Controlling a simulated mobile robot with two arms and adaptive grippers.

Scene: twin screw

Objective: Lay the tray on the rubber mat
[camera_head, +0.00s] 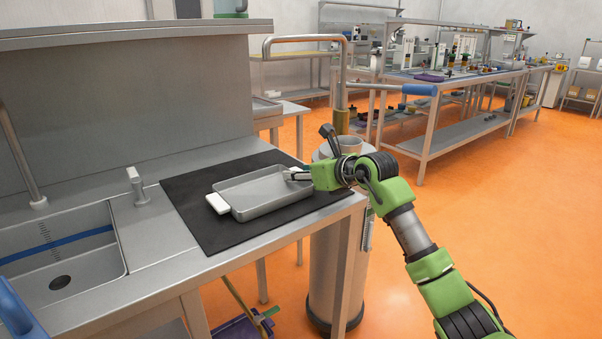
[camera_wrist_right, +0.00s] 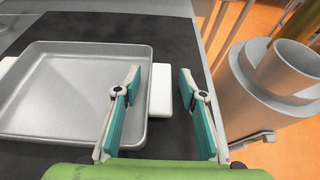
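The grey metal tray (camera_head: 262,193) lies flat on the black rubber mat (camera_head: 197,212) on the counter. The tray has a white handle at each end; the left handle (camera_head: 218,203) shows clearly in the head view. My right gripper (camera_head: 290,175) is at the tray's right end. In the wrist view my right gripper (camera_wrist_right: 158,95) is open, with one finger over the tray's inside and the other beyond the white right handle (camera_wrist_right: 160,90). That handle shows between the spread fingers, with gaps visible. My left gripper is not in view.
A sink (camera_head: 60,265) and a small tap (camera_head: 138,186) are left of the mat. A grey cylinder (camera_head: 335,255) stands beside the counter's right edge, close to my right arm. A blue-ended bar (camera_head: 418,90) extends above. Workbenches stand behind.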

